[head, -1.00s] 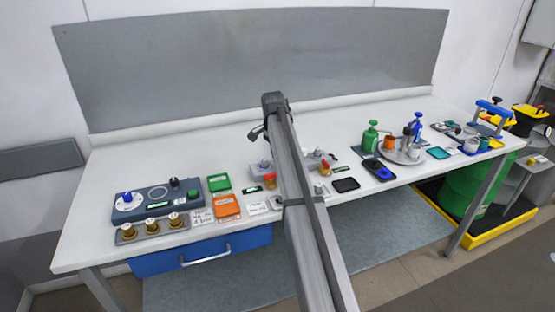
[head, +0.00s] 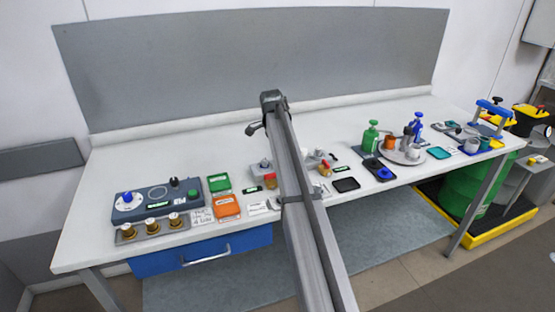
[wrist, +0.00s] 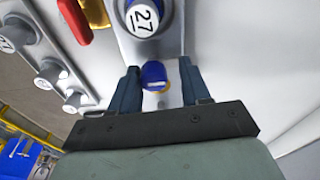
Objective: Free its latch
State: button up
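A grey fixture (wrist: 150,45) fills the upper middle of the wrist view. It carries a round blue-sided knob with a white face marked 27 (wrist: 143,17). A short blue piece (wrist: 153,76), possibly the latch, stands below the knob, with a bit of yellow behind it. My gripper (wrist: 158,76) has its two dark blue fingers apart, one on each side of this blue piece.
A red handle (wrist: 75,20) and several grey cylindrical fittings lie left of the fixture in the wrist view. In the head view, a control box (head: 157,200), orange tray (head: 227,206) and green bottle (head: 370,138) stand on the white bench (head: 200,150). The bench's back strip is clear.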

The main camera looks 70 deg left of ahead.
jog(key=shift+d, duration=0.1)
jog(key=shift+r, duration=3)
jog(key=shift+d, duration=0.15)
